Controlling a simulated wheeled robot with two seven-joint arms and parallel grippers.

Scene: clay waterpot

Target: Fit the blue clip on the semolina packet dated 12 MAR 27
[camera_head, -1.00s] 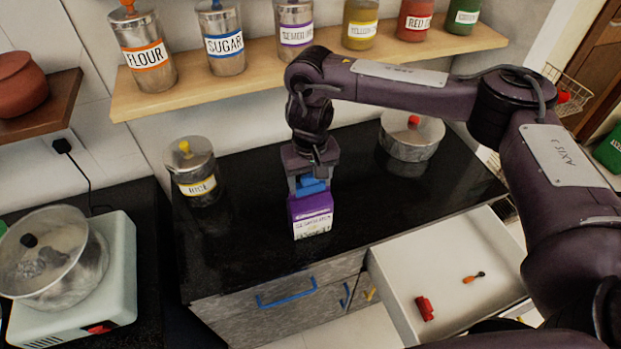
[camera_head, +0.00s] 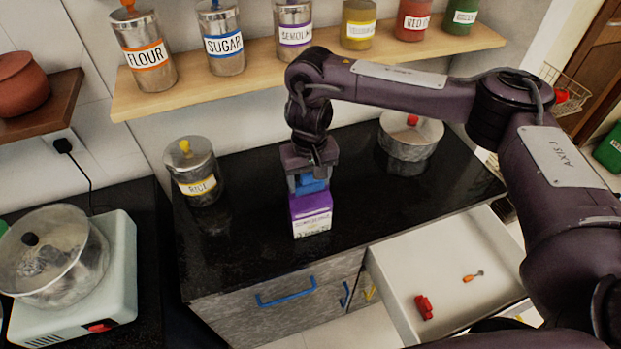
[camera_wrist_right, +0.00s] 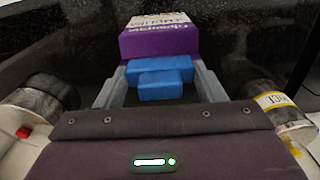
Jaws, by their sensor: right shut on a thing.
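The semolina packet (camera_head: 311,215), purple above and white below, stands upright on the black counter. Its date is too small to read. The blue clip (camera_head: 313,184) is between the fingers of my right gripper (camera_head: 308,187), which is shut on it. The clip is at the packet's top; I cannot tell whether it is clamped on or only touching. In the right wrist view the blue clip (camera_wrist_right: 160,78) lies between the fingers, against the purple packet (camera_wrist_right: 158,44). My left gripper is not in view.
A rice jar (camera_head: 193,172) stands left on the counter and a lidded steel pot (camera_head: 410,136) at the back right. The open drawer (camera_head: 447,250) holds a red clip (camera_head: 424,307) and a small orange-handled tool (camera_head: 472,277). The shelf (camera_head: 190,91) with jars is behind; the counter's front is clear.

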